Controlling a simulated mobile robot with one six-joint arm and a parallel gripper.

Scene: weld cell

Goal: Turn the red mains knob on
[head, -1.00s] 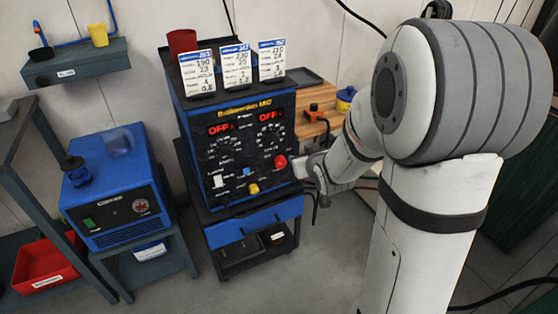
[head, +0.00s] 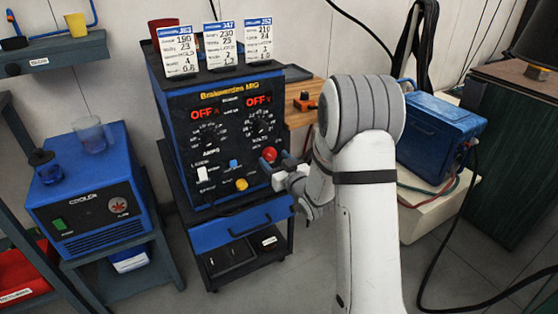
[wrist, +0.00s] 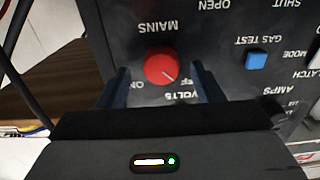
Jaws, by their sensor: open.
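The red mains knob (head: 270,155) is on the lower right of the welder's black front panel. In the wrist view the knob (wrist: 161,63) appears upside down between the MAINS label and the ON and OFF marks. Its white pointer line is toward the partly hidden OFF mark. My gripper (wrist: 160,70) is open, with one dark finger on each side of the knob and gaps showing between. In the head view my gripper (head: 275,165) is right at the knob. Whether the fingertips reach past the knob's face is unclear.
The welder (head: 185,100) shows OFF on both red displays. A yellow knob (head: 241,184), a blue button (head: 233,163) and a white switch (head: 202,173) are near the red knob. A blue cooler (head: 85,195) stands left.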

